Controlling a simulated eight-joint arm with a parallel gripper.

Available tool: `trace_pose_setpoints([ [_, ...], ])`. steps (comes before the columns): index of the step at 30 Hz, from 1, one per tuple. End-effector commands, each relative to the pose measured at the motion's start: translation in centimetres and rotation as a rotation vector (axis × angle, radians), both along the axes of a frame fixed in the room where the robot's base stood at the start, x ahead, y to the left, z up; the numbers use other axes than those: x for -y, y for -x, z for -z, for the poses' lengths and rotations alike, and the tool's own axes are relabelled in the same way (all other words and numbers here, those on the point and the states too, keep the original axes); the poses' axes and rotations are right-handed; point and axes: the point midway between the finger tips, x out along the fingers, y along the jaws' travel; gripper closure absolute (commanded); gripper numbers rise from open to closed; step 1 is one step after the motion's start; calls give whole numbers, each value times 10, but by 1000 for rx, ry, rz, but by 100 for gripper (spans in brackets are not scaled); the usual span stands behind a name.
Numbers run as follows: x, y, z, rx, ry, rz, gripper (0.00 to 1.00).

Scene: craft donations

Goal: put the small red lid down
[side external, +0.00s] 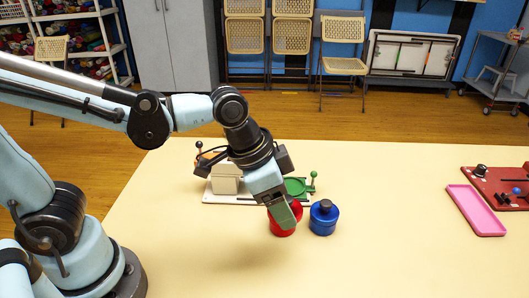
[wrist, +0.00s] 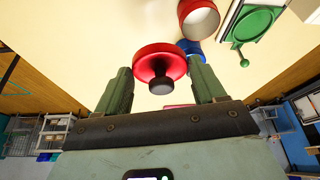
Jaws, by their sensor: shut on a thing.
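The small red lid (wrist: 148,61), a round disc with a dark knob, is between the two green fingers of my gripper (wrist: 159,68) in the wrist view. My gripper is shut on it. In the side external view my gripper (side external: 285,215) hangs over the table in front of the red jar (side external: 283,233), hiding part of it. I cannot tell the lid apart from the jar there. In the wrist view the red jar (wrist: 199,18) shows an open mouth, apart from the lid.
A blue jar (side external: 324,221) with a dark-knobbed lid stands just right of the red jar. Behind are a green round fixture (side external: 296,187) and a pale block (side external: 226,180) on a board. A pink tray (side external: 475,210) lies far right. The table's front and middle right (side external: 400,245) are clear.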

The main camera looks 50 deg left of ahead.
Motion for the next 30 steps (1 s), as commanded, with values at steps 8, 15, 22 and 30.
trace_pose_setpoints([
  [8, 27, 28, -23, 0, 0, 3, 59],
  [15, 19, 32, -25, 0, 1, -9, 59],
  [22, -36, 27, -9, 0, 1, -23, 59],
  [30, -102, 36, 11, -1, 3, -22, 59],
])
